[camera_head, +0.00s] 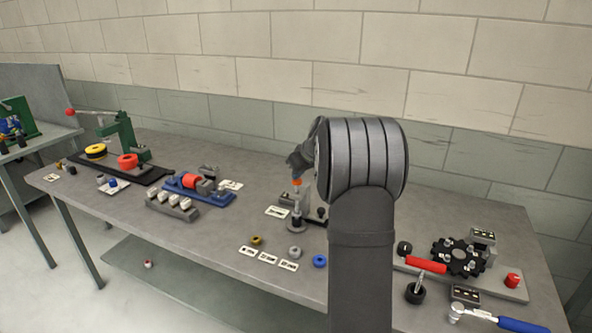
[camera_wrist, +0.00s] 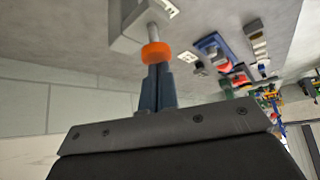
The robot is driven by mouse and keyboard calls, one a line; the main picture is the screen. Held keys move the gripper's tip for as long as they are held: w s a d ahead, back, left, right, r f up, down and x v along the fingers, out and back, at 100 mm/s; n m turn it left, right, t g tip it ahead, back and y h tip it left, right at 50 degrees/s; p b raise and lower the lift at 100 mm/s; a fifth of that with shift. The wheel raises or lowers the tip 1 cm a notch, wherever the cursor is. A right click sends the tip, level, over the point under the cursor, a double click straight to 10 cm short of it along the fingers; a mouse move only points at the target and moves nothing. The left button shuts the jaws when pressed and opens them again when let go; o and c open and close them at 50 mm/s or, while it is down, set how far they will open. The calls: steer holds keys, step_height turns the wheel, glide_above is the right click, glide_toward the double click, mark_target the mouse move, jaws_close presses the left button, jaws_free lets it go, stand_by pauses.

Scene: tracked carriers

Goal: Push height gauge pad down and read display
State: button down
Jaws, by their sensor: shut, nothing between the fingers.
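The height gauge (camera_head: 287,199) stands mid-table, partly hidden by my arm in the head view. Its orange pad (camera_head: 297,182) tops an upright light rod, and a round grey piece (camera_head: 296,222) sits below. In the wrist view the orange pad (camera_wrist: 156,53) is on the rod beside a grey block (camera_wrist: 128,30). My gripper (camera_head: 296,172) is shut and empty, its fingertips right at the pad; the wrist view also shows the closed fingers (camera_wrist: 157,70). I cannot tell whether they touch or press it. No display reading is legible.
Yellow, grey and blue rings (camera_head: 319,261) lie in front with white label cards (camera_head: 268,258). A blue fixture with a red cylinder (camera_head: 196,183) and a green press (camera_head: 125,135) stand left. A black sprocket (camera_head: 460,257) and a blue-handled wrench (camera_head: 522,325) are right.

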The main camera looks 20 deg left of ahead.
steer(key=shift+f, duration=0.95)
stand_by(1.1)
steer(key=shift+r, duration=4.4)
steer(key=shift+f, duration=0.1)
